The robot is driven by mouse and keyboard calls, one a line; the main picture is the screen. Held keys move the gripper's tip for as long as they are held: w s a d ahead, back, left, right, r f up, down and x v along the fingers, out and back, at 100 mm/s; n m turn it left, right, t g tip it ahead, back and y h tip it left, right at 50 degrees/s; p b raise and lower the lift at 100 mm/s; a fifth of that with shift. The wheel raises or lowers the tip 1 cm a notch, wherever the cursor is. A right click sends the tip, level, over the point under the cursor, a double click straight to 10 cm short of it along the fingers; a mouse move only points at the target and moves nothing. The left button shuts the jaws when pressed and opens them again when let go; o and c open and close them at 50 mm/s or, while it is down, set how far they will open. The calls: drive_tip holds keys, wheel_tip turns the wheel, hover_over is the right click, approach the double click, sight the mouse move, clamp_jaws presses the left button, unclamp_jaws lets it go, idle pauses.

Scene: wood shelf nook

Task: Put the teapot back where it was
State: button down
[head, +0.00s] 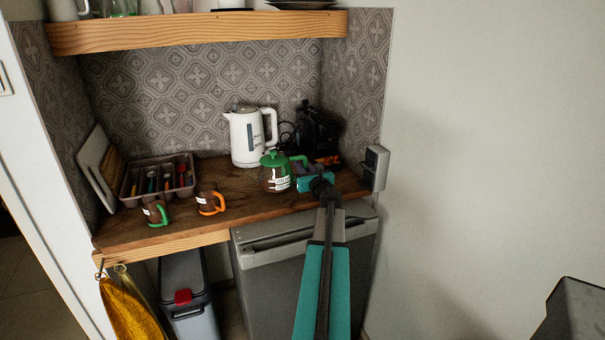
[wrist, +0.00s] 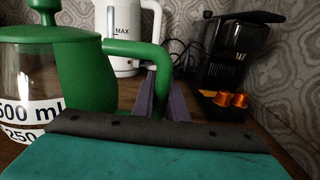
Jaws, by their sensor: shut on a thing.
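The teapot (head: 276,178) is a glass pot with a green lid, green handle and printed volume marks. It is upright at the right part of the wooden counter, in front of the white kettle. I cannot tell whether its base touches the wood. My gripper (head: 304,168) is at its right side, shut on the green handle. In the wrist view the teapot (wrist: 35,75) fills the left side, and the purple fingers of my gripper (wrist: 160,95) are at the handle. The teapot's lower part is hidden there by my wrist.
A white kettle (head: 248,138) stands behind the teapot, and a black coffee machine (head: 318,128) is at the back right. Two mugs, one with a green handle (head: 155,211) and one with an orange handle (head: 209,202), stand left. A cutlery tray (head: 130,187) is farther left. A shelf (head: 200,32) hangs above.

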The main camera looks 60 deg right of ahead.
drive_tip(key=shift+w+d, duration=0.15)
drive_tip(key=shift+d, duration=0.2)
drive_tip(key=shift+f, duration=1.85)
drive_tip(key=c, duration=1.8)
unclamp_jaws()
drive_tip(key=shift+o, duration=0.2)
drive_tip(key=shift+s+a, duration=0.25)
drive_tip(key=shift+b+v, duration=0.85)
drive_tip(key=shift+v, duration=4.85)
